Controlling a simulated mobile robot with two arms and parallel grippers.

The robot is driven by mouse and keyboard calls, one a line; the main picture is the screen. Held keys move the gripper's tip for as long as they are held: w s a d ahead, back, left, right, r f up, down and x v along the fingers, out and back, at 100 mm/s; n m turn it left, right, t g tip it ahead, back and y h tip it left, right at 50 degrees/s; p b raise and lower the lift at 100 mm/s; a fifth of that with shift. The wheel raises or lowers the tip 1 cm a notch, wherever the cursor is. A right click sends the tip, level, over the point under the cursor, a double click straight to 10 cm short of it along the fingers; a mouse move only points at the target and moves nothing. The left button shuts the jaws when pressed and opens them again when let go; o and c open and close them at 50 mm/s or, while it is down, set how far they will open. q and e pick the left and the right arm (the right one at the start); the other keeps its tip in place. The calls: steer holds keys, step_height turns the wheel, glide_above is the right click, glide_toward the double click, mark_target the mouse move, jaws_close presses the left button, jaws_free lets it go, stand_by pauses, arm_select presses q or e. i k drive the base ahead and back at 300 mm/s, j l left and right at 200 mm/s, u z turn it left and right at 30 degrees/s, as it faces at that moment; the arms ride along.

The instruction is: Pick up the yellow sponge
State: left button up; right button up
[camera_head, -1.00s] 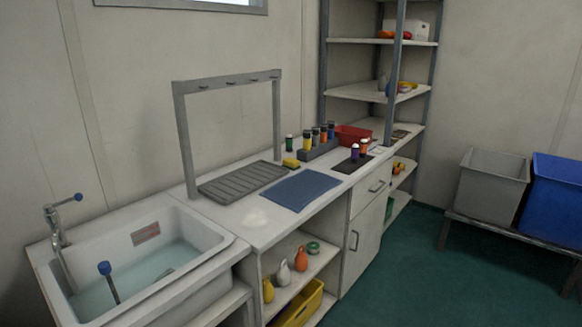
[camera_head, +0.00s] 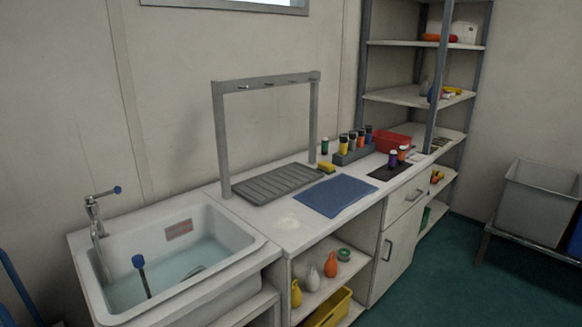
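The yellow sponge (camera_head: 327,167) is small and lies on the white counter (camera_head: 290,240), at the back. It sits just right of the grey ribbed drain tray (camera_head: 275,185) and behind the blue mat (camera_head: 335,195). Neither of my grippers shows in the head view.
A sink (camera_head: 215,225) with water is at the left end of the counter. A grey hanging frame (camera_head: 219,130) rises behind the tray. A bottle rack (camera_head: 354,154) with several bottles and a red bin (camera_head: 392,138) stand right of the sponge. Green floor (camera_head: 430,280) is clear in front.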

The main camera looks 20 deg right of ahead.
mark_target(329, 169)
steer(key=i+l+u, duration=0.35)
steer(key=l, duration=0.3)
steer(key=l+u, duration=0.2)
steer(key=i+l+u, duration=0.2)
steer(key=l, duration=0.25)
steer(key=k, duration=0.1)
